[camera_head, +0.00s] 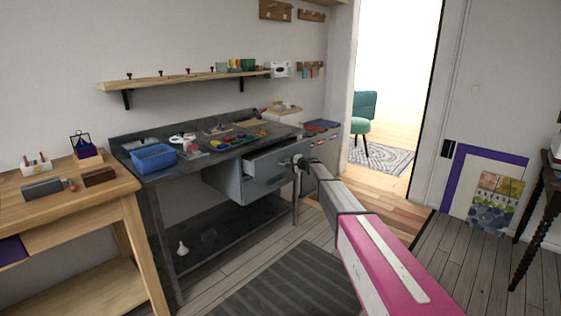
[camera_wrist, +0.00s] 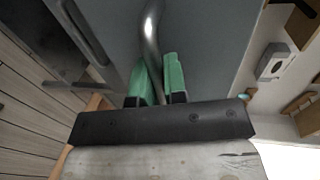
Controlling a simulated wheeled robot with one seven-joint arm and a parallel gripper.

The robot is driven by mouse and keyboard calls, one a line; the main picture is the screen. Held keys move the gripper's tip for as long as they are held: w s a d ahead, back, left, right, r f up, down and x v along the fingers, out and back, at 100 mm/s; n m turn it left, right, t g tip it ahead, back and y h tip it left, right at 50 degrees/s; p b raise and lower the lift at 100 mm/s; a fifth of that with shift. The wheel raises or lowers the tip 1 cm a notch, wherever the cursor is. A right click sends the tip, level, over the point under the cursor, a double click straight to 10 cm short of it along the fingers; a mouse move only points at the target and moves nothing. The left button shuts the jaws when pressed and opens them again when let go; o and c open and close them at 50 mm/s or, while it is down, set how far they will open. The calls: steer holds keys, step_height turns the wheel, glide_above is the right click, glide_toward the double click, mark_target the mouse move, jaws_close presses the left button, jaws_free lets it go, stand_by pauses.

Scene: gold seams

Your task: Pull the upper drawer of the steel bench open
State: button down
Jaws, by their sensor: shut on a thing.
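The steel bench (camera_head: 130,157) is dark grey and stands against the wall. Its upper drawer (camera_head: 265,182) stands partly out, and a strip of its inside shows above the front. My gripper (camera_head: 298,163) is at the drawer front, on its right part. In the wrist view my gripper (camera_wrist: 157,82) has its green fingers on both sides of a curved metal bar handle (camera_wrist: 151,38), shut on it. The grey drawer front (camera_wrist: 205,45) lies behind the handle. In the head view the handle is largely hidden by my gripper.
A blue bin (camera_head: 153,158) and several small items stand on the bench top. A wooden table (camera_head: 75,195) is at the left. A striped mat (camera_head: 290,285) lies on the floor before the bench. A doorway opens at the right, with a teal chair (camera_head: 363,112) beyond.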

steer(key=f+v, duration=0.2)
steer(key=v, duration=0.6)
steer(key=f+v, duration=0.1)
steer(key=v, duration=0.8)
steer(key=shift+s+d+f, duration=0.3)
steer(key=shift+s+d, duration=0.05)
steer(key=shift+d, duration=0.3)
steer(key=c, duration=1.2)
jaws_free()
steer(key=v, duration=1)
steer(key=shift+s+d, duration=0.25)
steer(key=shift+d, duration=0.05)
steer(key=s+a+f+n+g+h, duration=0.1)
steer(key=s+f+n+g+h, duration=0.3)
steer(key=s, duration=0.7)
steer(key=s+a+f+g, duration=0.1)
steer(key=s+f, duration=0.4)
steer(key=s, duration=0.6)
steer(key=s+d+f+n+g+h, duration=0.1)
steer(key=s+d+h, duration=0.1)
steer(key=s, duration=0.6)
steer(key=s+d+f+n+g+h, duration=0.1)
steer(key=s+d+f+g+h, duration=0.1)
steer(key=s, duration=0.6)
steer(key=s+d+f+n+g+h, duration=0.1)
steer(key=s+d+f+h, duration=0.1)
steer(key=s, duration=0.7)
steer(key=shift+d+n+g+h, duration=0.3)
steer(key=shift+d+h, duration=0.2)
steer(key=shift+h, duration=0.6)
